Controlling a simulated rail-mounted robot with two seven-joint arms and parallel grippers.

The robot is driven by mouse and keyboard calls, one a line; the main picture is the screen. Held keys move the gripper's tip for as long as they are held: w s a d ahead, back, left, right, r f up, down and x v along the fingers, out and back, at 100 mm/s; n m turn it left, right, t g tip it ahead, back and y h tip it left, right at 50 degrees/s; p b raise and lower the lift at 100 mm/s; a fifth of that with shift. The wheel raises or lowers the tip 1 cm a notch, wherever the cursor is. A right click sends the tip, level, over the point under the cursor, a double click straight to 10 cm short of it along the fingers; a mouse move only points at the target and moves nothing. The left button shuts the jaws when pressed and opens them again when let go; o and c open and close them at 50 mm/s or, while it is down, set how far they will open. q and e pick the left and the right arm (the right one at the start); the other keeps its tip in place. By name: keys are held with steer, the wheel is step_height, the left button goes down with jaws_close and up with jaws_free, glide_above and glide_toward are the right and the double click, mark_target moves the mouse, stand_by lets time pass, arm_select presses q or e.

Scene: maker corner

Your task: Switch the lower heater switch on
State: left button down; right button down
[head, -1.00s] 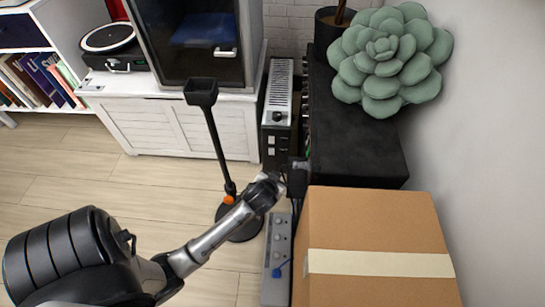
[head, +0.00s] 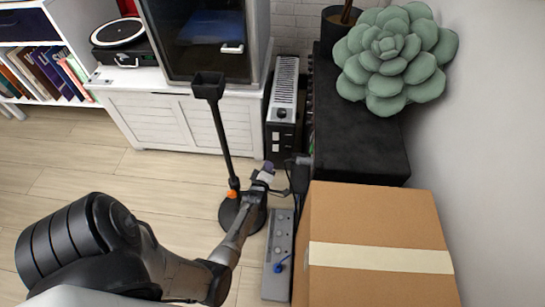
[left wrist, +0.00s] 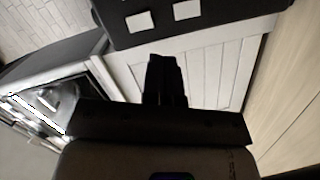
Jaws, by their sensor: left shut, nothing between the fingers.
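The heater (head: 284,92) is a narrow radiator with a pale top grille and a dark front panel, beside the white cabinet. Its panel has a round knob and, below it, two pale switches, an upper one (head: 276,136) and a lower one (head: 276,149). In the left wrist view two white switches (left wrist: 140,22) show on the black panel at the top; I cannot tell which is lower or how either is set. My left gripper (head: 268,166) is shut and empty, just in front of and below the panel. Its dark fingers (left wrist: 165,82) appear apart from the switches. My right gripper is not in view.
A black stand (head: 222,130) rises close left of my left gripper. A grey power strip (head: 279,250) lies on the floor to the right. A cardboard box (head: 375,220) and black cabinet (head: 360,140) bound the right. Open wooden floor (head: 80,165) lies left.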

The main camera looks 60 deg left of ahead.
arm_select(q)
steer(key=d+f+n+g+y, duration=0.1)
steer(key=d+f+n+g, duration=0.1)
steer(key=f+n, duration=0.3)
steer(key=shift+d+f+n+y+b, duration=0.4)
steer(key=shift+d+n+b, duration=0.1)
steer(key=shift+n, duration=0.3)
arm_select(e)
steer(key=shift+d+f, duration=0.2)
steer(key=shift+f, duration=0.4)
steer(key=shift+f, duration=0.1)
